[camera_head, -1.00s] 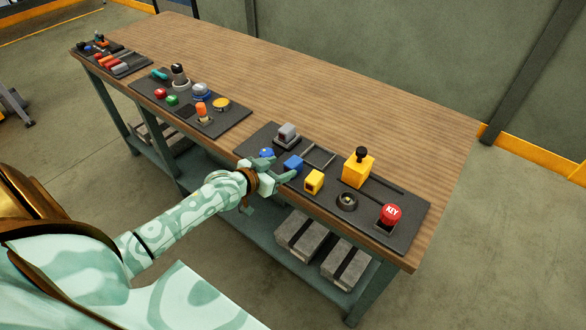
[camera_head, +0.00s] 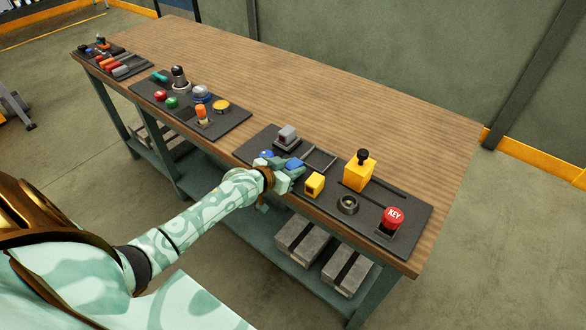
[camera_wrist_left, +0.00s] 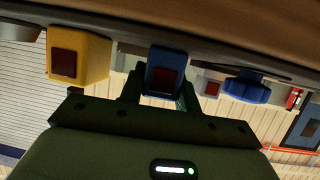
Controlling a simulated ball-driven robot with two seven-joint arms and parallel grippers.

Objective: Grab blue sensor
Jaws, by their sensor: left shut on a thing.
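The blue sensor (camera_head: 294,163) is a small blue block on the dark panel nearest me. In the left wrist view, the blue sensor (camera_wrist_left: 165,60) shows a dark red window and sits between the fingers. My left gripper (camera_head: 286,168) is shut on it, and its fingers (camera_wrist_left: 160,92) hide the block's sides. I cannot tell whether the sensor still touches the panel. My right gripper is in neither view.
A yellow sensor (camera_head: 315,184) stands close on the right, and a blue knob (camera_head: 266,154) close on the left. A grey block (camera_head: 287,135), a yellow lever box (camera_head: 359,172) and a red KEY button (camera_head: 392,217) share the panel. The wooden tabletop (camera_head: 340,110) behind is clear.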

